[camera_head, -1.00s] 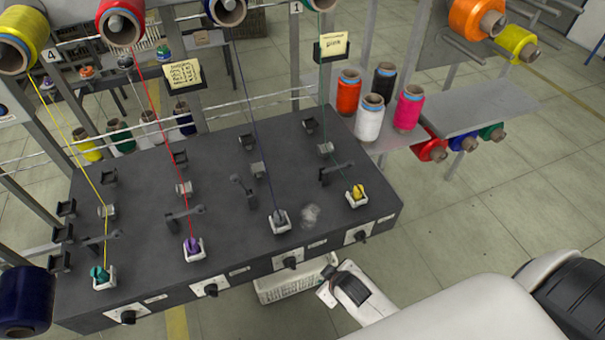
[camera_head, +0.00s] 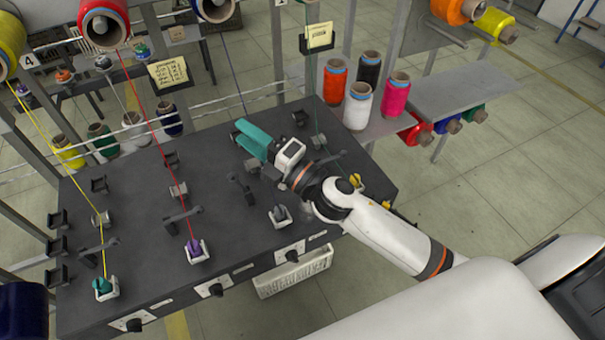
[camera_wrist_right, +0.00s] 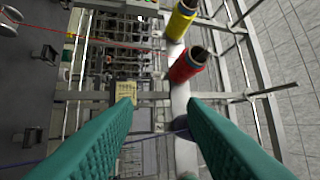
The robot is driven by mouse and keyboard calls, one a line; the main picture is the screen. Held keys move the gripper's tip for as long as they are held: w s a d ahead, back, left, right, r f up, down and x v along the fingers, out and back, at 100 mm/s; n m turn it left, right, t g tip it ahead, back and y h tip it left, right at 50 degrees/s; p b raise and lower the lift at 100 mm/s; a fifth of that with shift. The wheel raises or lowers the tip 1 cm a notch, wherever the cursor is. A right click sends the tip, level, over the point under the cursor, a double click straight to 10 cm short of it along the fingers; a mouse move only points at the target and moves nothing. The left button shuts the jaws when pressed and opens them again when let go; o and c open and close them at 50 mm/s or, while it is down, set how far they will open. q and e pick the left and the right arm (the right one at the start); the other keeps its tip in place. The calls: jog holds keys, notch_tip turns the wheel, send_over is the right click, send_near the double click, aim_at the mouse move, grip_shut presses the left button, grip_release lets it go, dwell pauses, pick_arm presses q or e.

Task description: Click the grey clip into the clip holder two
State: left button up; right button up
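My right gripper (camera_head: 243,132) has teal fingers and hangs over the back of the dark board (camera_head: 140,265), at the third thread column from the left. In the right wrist view its two fingers (camera_wrist_right: 160,105) are wide apart with nothing gripped. The grey clip and holder of that column are hidden behind the gripper in the head view. A dark holder-like part (camera_wrist_right: 32,135) shows at the left of the wrist view. My left gripper is out of view.
Thread spools (camera_head: 358,105) stand on a shelf at the right. Taut threads cross above the board.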

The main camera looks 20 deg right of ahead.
jog(key=s+a+r+n+g+y, duration=0.25)
jog(key=a+n+g+y, duration=0.4)
jog(key=n, duration=0.75)
jog(key=n+g+h+b, duration=0.2)
jog(key=n+g+h, duration=1)
jog(key=n, duration=0.3)
send_over(286, 213)
jog(key=d, duration=0.2)
notch_tip(286, 213, down, 18)
jog(key=shift+a+f+t+y+b, duration=0.25)
jog(key=shift+a+f+b, duration=0.4)
jog(key=shift+b, duration=0.35)
jog(key=shift+a+f+b, duration=0.35)
jog(key=shift+f+b, duration=0.2)
jog(key=shift+r, duration=0.1)
grip_shut()
